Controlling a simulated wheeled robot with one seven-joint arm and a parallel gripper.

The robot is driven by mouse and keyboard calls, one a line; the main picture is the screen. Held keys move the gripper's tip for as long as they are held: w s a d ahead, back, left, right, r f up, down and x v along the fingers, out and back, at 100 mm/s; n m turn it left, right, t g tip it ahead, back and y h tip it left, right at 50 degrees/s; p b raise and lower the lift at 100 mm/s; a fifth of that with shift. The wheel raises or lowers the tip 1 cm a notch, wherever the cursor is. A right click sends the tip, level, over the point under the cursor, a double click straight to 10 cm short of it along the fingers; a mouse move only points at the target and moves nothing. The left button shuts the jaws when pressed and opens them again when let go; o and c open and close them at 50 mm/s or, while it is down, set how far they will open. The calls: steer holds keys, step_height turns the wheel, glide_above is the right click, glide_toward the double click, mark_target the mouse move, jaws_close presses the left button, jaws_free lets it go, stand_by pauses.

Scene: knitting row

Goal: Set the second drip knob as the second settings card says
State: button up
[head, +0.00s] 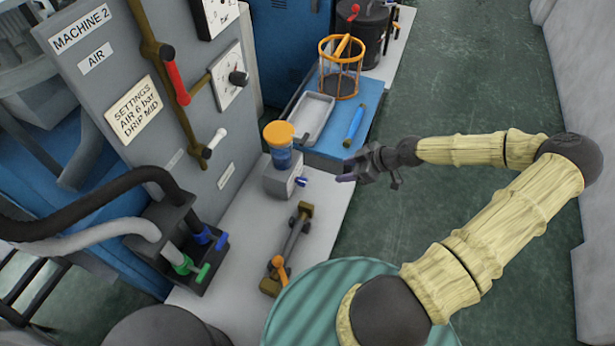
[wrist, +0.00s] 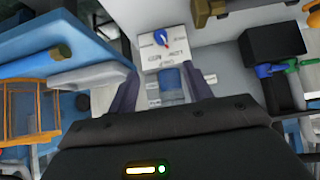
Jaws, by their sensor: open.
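The second settings card (head: 132,110) on the machine panel reads "SETTINGS AIR 6 bar DRIP MID", under a "MACHINE 2" label (head: 81,28). The drip knob (head: 301,182) is small and blue, on the front of a grey block (head: 281,182) below a blue jar (head: 283,154) with an orange lid. In the wrist view the knob (wrist: 161,38) shows a red mark on a white face with upside-down lettering; its setting is too small to tell. My gripper (head: 345,172) is open and empty, to the right of the knob and apart from it.
A blue bench (head: 351,153) behind the block holds a grey tray (head: 312,117), a blue cylinder (head: 354,124) and an orange wire basket (head: 340,84). A tool with an orange end (head: 278,266) lies on the grey ledge in front. The aisle floor is clear.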

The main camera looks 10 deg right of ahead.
steer(key=p, duration=0.1)
glide_toward(306, 181)
steer(key=x, duration=0.9)
steer(key=shift+a, duration=0.1)
steer(key=c, duration=1)
